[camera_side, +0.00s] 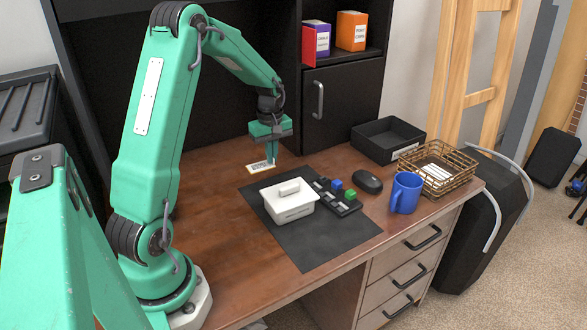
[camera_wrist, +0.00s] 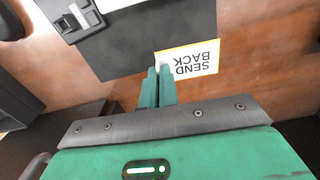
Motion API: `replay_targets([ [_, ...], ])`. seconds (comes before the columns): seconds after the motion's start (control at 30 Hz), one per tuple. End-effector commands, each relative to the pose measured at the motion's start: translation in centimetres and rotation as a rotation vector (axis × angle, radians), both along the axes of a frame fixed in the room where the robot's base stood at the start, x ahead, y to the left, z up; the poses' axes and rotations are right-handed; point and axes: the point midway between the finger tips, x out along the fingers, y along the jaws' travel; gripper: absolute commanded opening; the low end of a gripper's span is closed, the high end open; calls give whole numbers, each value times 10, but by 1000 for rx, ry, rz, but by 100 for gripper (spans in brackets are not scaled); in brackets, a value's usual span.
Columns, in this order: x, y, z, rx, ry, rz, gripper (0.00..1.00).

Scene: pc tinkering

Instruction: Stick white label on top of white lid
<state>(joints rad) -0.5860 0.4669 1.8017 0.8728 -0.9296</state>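The white label (camera_side: 261,167) shows as a small, pale, yellow-edged card beside the dark mat's upper left edge. In the wrist view the label (camera_wrist: 195,62) reads "SEND BACK" upside down. My gripper (camera_side: 271,164) reaches down at its right end in the side view. In the wrist view my gripper (camera_wrist: 160,74) has its two fingers close together, with the tips at the label's left end; they appear shut on it. Whether the label touches the desk is unclear.
The dark mat (camera_side: 308,247) has free room in front of the box. Right of the box is a black rack (camera_side: 345,208) with blue and green blocks. Beyond are a mouse (camera_side: 368,182), a blue mug (camera_side: 405,193), a black tray (camera_side: 374,149) and a wire basket (camera_side: 450,182).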

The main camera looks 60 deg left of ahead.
Motion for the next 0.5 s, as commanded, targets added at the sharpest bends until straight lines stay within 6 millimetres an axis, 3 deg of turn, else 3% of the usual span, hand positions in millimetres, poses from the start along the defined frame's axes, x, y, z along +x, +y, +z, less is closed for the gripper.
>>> replay_targets([
  [0.5,0,0,10,0,0,0,0],
])
